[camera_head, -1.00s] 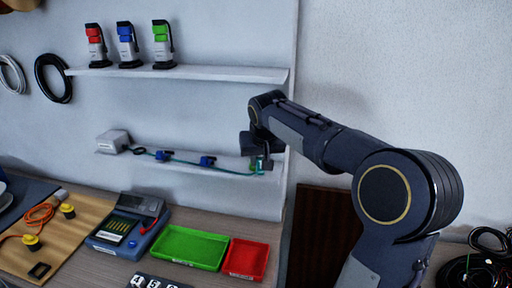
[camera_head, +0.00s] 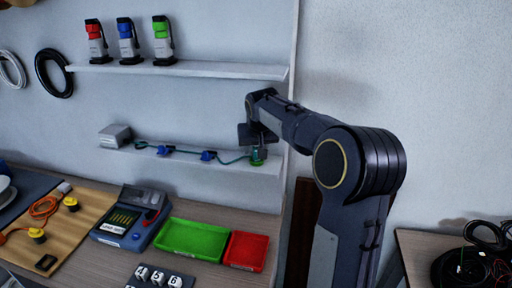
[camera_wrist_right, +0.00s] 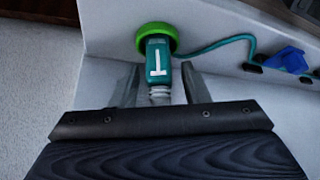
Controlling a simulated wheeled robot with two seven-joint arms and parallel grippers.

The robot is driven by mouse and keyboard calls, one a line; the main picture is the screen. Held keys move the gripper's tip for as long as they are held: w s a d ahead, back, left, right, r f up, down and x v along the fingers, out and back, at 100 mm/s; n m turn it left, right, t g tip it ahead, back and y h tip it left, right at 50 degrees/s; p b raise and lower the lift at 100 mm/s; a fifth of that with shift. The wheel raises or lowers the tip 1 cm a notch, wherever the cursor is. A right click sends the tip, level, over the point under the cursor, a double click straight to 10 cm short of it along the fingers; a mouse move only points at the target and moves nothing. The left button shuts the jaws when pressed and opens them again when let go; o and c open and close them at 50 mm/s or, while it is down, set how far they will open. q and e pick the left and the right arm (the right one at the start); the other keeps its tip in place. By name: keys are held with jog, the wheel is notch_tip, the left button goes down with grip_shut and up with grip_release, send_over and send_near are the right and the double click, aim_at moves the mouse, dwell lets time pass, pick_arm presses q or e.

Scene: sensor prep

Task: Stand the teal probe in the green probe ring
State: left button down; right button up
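The teal probe (camera_wrist_right: 158,62), with a white mark on its side and a grey ribbed end, shows between my right fingers in the right wrist view. Its far end meets the green probe ring (camera_wrist_right: 156,33); how deep it sits is hidden. In the head view the ring (camera_head: 257,162) is small, near the right end of the lower shelf. My right gripper (camera_wrist_right: 161,80) is open around the probe, with a gap on each side. In the head view the right gripper (camera_head: 259,150) is just above the ring. My left gripper is not in view.
A teal cable (camera_head: 232,161) runs along the lower shelf (camera_head: 190,164) past blue clips (camera_head: 208,156) to a white box (camera_head: 115,135). The upper shelf (camera_head: 190,71) holds several colored devices. Green (camera_head: 190,240) and red (camera_head: 246,251) trays lie on the bench below.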

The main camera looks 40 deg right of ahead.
jog(key=shift+r, duration=0.1)
jog(key=b+v, duration=0.1)
jog(key=v, duration=1.1)
jog(key=s+a+f+n+y, duration=0.2)
jog(key=s+a+f+y, duration=0.1)
jog(key=s+a+f, duration=0.6)
jog(key=s+a+f+n+y, duration=0.2)
jog(key=s+a+f, duration=0.8)
jog(key=s, duration=0.7)
jog(key=a+y, duration=0.1)
jog(key=a, duration=0.2)
jog(key=shift+y, duration=0.4)
